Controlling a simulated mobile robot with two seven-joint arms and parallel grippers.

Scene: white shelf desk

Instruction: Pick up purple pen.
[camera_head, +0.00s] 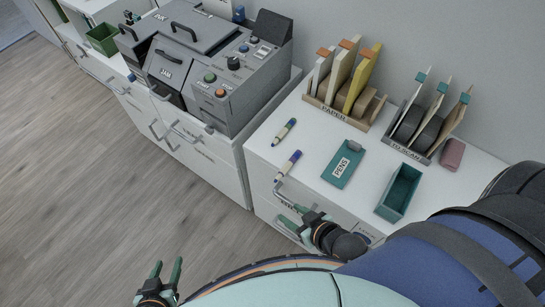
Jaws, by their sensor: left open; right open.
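Two pens lie on the white desk top near its left edge. The nearer pen (288,166) has a blue-purple cap and a pale body. The farther pen (284,132) has a blue end and a yellowish body. I cannot tell for certain which one is purple. My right gripper (291,215) is open and empty, in front of the desk's drawers and below the nearer pen. My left gripper (166,270) is open and empty over the floor, well away from the pens.
A paper rack (338,114), a scan rack (415,135) and a pinkish block (452,153) stand behind. A grey machine (217,80) stands left.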

